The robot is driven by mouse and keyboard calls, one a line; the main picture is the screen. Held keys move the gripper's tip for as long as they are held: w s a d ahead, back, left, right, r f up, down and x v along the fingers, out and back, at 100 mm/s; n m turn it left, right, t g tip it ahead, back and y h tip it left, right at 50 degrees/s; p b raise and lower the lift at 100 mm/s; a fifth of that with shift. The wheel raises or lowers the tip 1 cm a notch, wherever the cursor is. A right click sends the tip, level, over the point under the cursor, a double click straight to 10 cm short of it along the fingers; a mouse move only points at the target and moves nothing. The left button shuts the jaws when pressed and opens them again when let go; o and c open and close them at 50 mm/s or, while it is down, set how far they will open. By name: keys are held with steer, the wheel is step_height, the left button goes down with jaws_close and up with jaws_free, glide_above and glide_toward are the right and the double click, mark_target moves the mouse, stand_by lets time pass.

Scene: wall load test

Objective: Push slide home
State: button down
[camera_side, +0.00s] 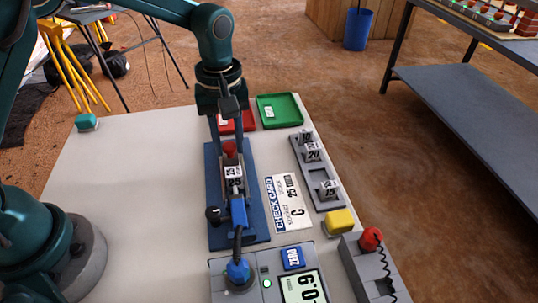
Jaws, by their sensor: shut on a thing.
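A blue base plate (256,237) lies on the white table and carries a slide track. A block labelled 25 (234,178) sits in the track, with a red knob (229,148) at its far end. My gripper (228,148) points down from above, its fingers on either side of the red knob and shut on it. A blue part (238,212) with a cable stands at the near end of the block; I cannot tell whether they touch. A black knob (213,214) is on the plate's left. The fingers partly hide the track's far end.
A meter (222,285) with a ZERO button (292,258) stands in front. To the right are a check card (287,216), a grey rack (309,177) of labelled weights, a yellow block (340,222) and a red-knobbed box (365,276). Red (247,121) and green (298,115) trays lie behind.

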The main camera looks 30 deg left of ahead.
steer(key=shift+s+d, duration=0.15)
steer(key=shift+d, duration=0.05)
steer(key=shift+s+d, duration=0.25)
steer(key=shift+d, duration=0.05)
steer(key=shift+s+d, duration=0.4)
steer(key=c, duration=0.8)
jaws_free()
steer(key=shift+o, duration=0.2)
steer(key=shift+r, duration=0.1)
